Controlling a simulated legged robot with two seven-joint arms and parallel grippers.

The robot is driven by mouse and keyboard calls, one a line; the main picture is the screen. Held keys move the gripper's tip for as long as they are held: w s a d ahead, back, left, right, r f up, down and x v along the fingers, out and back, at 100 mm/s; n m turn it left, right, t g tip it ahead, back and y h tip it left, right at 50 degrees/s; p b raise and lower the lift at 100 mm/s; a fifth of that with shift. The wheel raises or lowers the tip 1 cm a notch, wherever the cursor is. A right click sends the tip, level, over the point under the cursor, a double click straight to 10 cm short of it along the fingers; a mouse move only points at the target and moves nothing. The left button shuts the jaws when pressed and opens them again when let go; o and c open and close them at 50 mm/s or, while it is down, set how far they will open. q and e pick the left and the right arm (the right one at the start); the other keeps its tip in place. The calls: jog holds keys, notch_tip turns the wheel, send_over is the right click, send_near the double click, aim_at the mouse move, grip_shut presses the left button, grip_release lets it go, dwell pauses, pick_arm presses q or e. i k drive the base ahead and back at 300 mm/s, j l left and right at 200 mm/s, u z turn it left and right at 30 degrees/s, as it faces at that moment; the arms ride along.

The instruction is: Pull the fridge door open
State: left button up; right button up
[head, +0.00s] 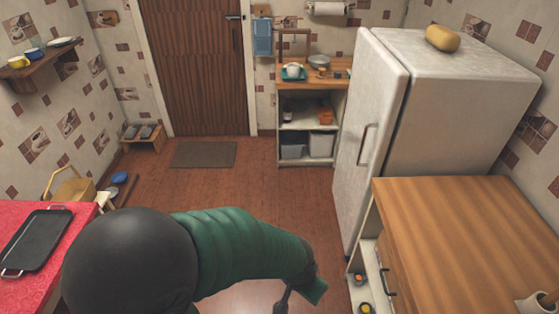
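The white fridge (450,110) stands at the right with its door (348,185) facing left. The door looks shut, with only a narrow dark seam between it and the fridge body. Its vertical handle (364,145) is on the door's front, toward the near edge. My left arm, with a green sleeve, reaches across the bottom of the head view. A small dark part of my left gripper (283,301) shows at the bottom edge, well below and left of the handle and apart from it. Its fingers are mostly cut off. My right gripper does not show.
A wooden-topped counter (460,230) stands right in front of the fridge, close to the door's near edge. A yellow object (442,38) lies on the fridge. A shelf unit (300,145) stands beyond the door. The floor (265,200) left of the fridge is clear.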

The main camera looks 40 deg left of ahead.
aim_at(378, 82)
jog(key=u, duration=0.75)
jog(key=i+j+u, duration=0.15)
jog(key=i, duration=0.4)
jog(key=i+j+u, duration=0.15)
jog(key=i, duration=0.35)
jog(key=i+j+u, duration=0.2)
jog(key=i, duration=0.35)
